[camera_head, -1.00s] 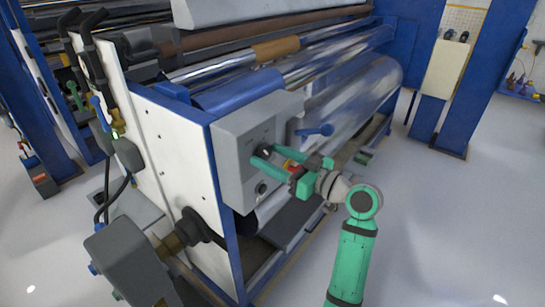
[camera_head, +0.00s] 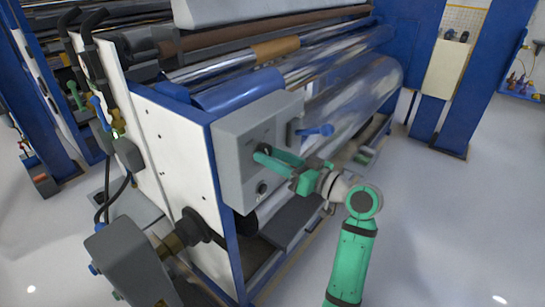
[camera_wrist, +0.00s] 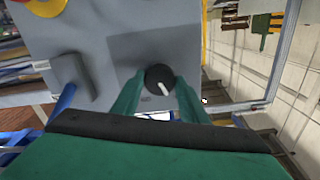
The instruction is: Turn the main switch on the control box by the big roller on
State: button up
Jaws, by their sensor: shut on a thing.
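The grey control box (camera_head: 232,135) is on the end frame of the big roller (camera_head: 350,95). A round black knob (camera_wrist: 158,76) with a white pointer mark is on its face in the wrist view. The mark points down and slightly right in that picture. My green gripper (camera_head: 264,154) is at the box face, and its two fingers (camera_wrist: 160,92) are shut on either side of the knob. In the head view the fingers mostly cover the knob. No label naming the switch is readable.
A blue lever (camera_head: 318,130) sticks out beside my gripper; it also shows in the wrist view (camera_wrist: 63,100). A red and yellow button (camera_wrist: 42,6) is at the wrist view's upper left. Another black knob (camera_head: 262,188) is below my gripper. The floor at the right is clear.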

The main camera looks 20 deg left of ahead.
jog(key=m, duration=0.5)
jog(key=shift+m, duration=0.3)
jog(key=m, duration=0.5)
jog(key=shift+m, duration=0.6)
jog(key=o, duration=1)
jog(key=shift+o, duration=0.2)
jog(key=v, duration=1.1)
